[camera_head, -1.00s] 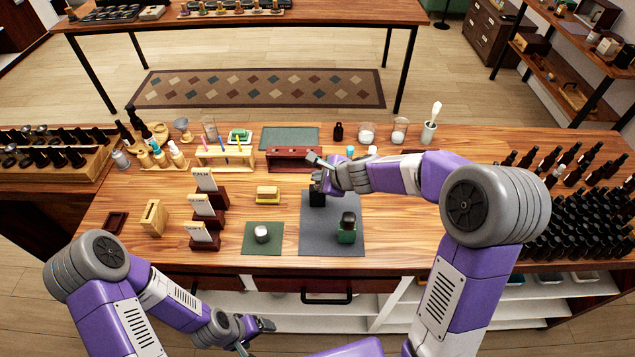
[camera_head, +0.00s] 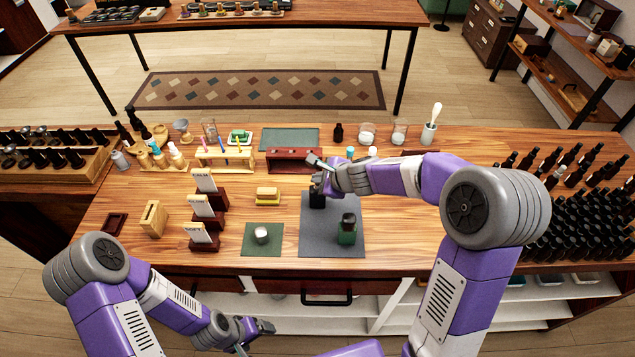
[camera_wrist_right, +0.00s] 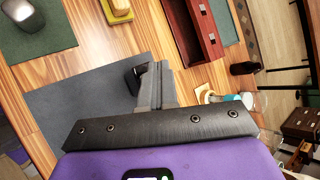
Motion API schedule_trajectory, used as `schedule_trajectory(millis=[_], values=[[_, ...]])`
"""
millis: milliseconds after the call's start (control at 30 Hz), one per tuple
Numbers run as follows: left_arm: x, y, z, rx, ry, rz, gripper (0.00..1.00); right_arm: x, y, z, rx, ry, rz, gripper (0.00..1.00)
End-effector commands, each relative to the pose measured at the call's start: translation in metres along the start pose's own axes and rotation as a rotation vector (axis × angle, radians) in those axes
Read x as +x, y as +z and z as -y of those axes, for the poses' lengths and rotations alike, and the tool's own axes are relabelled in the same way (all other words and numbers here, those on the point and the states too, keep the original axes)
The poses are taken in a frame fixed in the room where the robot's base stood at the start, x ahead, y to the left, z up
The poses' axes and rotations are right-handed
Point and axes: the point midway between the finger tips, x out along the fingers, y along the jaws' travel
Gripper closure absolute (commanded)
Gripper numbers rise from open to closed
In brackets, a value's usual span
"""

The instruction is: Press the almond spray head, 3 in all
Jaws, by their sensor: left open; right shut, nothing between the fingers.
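My right gripper (camera_head: 318,180) is shut with nothing between its fingers, just above or against a small black object (camera_head: 317,199) at the upper left of the grey mat (camera_head: 333,245). In the right wrist view the closed fingertips (camera_wrist_right: 153,86) are beside this black object (camera_wrist_right: 128,80); I cannot tell whether they touch. A dark green bottle (camera_head: 347,235) with a black top stands upright on the mat, nearer to me. No readable label shows which spray head is almond. My left gripper (camera_head: 262,328) is open and empty, low in front of the table.
A green mat with a small grey-white round thing (camera_head: 262,234) lies to the left. A yellow block (camera_head: 267,194), card stands (camera_head: 204,207) and a red-brown box (camera_head: 293,159) stand around. Many dark bottles (camera_head: 575,215) crowd the right side. Wood between the mats and these bottles is clear.

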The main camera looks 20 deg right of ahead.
Motion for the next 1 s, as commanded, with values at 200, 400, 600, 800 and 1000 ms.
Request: schedule_trajectory(millis=[200, 400, 600, 800, 1000], values=[[-0.013, 0.001, -0.005, 0.0, 0.0, 0.0, 0.15, -0.01, 0.007, 0.007, 0.0, 0.001, -0.001, 1.0], [-0.013, 0.001, -0.005, 0.0, 0.0, 0.0, 0.15, -0.01, 0.007, 0.007, 0.0, 0.0, 0.0, 1.0], [-0.014, 0.001, -0.005, 0.0, 0.0, 0.0, 0.15, -0.011, 0.007, 0.008, 0.0, 0.0, 0.0, 1.0], [-0.029, 0.001, -0.011, 0.0, 0.0, 0.0, 0.15, -0.022, 0.016, 0.016, -0.001, 0.0, 0.0, 1.0], [-0.048, 0.002, -0.018, 0.0, 0.0, 0.0, 0.15, -0.037, 0.027, 0.027, 0.0, 0.0, 0.0, 1.0]])
